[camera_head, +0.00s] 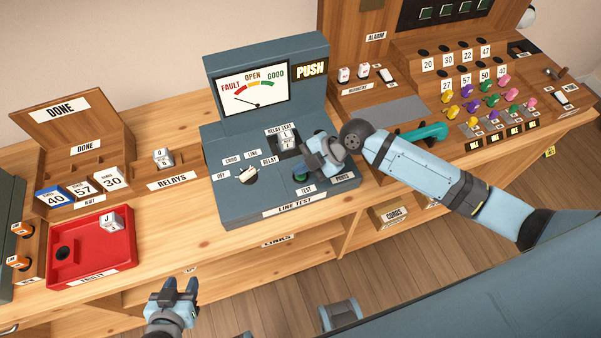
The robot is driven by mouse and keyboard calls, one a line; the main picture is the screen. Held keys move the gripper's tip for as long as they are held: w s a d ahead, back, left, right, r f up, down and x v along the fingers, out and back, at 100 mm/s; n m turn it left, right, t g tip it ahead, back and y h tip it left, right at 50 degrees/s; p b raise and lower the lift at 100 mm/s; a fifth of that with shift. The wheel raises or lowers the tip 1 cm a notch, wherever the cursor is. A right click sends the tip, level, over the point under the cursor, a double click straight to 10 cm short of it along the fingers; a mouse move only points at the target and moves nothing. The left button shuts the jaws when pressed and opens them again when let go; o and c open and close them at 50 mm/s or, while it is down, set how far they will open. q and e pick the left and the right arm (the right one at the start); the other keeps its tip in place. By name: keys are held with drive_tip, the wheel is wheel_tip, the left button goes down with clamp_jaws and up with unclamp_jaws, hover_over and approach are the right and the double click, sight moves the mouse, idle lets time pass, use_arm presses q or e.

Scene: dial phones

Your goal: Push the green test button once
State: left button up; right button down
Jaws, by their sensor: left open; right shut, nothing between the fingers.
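The grey line test box (230,209) stands on the wooden bench. A sliver of the green test button (299,179) shows just above the TEST label, mostly hidden by my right gripper. My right gripper (302,174) is shut and empty, its fingertips at the button; whether they touch it I cannot tell. A white relay (287,140) marked L sits in the relay seat. The meter (253,88) needle points up and left, toward the FAULT side. My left gripper (178,288) is open and empty, in front of the bench.
A selector knob (247,175) is left of the button. A red tray (92,265) with one relay and a wooden DONE box (75,143) stand at left. A switchboard (440,70) with colored plugs and a teal handset (422,134) are at right, near my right arm.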

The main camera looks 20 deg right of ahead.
sight(302, 176)
drive_tip(key=shift+f, duration=0.25)
drive_tip(key=shift+f+b, duration=0.55)
drive_tip(key=shift+b, duration=0.05)
idle(0.5)
idle(0.3)
drive_tip(key=shift+r+p, duration=0.6)
drive_tip(key=shift+r, duration=0.35)
drive_tip(key=shift+r, duration=0.1)
drive_tip(key=shift+r+p, duration=1.65)
drive_tip(key=shift+r, duration=0.8)
